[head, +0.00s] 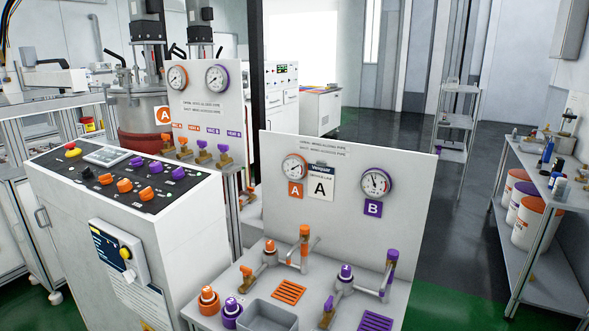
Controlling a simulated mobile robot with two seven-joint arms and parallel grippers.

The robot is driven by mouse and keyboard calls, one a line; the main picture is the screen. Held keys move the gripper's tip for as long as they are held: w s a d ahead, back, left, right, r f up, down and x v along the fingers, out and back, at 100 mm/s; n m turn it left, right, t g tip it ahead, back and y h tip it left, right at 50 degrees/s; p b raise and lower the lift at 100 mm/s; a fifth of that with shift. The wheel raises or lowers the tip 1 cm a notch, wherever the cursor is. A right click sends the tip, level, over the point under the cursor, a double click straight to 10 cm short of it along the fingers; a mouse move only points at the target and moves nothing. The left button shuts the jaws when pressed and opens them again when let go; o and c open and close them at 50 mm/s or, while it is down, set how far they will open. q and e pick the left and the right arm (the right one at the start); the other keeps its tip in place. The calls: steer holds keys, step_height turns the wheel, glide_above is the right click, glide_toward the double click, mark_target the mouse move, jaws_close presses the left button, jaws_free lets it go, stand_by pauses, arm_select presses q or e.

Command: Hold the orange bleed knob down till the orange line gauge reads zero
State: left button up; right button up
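On the front white panel, the round gauge (293,167) above the orange A tag (295,190) is the orange line gauge; its needle is too small to read. On the bench below stand an orange-topped valve (270,247) and a taller orange-capped upright (304,232), joined by metal pipework. An orange-capped container (208,299) stands at the bench's front left. I cannot tell for sure which orange part is the bleed knob. Another orange-rimmed gauge (178,77) is on the panel behind. Neither of my grippers is in view, and nothing touches these parts.
A purple-rimmed gauge (376,183) and purple valve (346,272) are to the right. A grey tray (268,316) and orange slotted grate (289,291) lie on the bench. A control cabinet (130,190) stands left; a shelf with buckets stands far right, with open floor between.

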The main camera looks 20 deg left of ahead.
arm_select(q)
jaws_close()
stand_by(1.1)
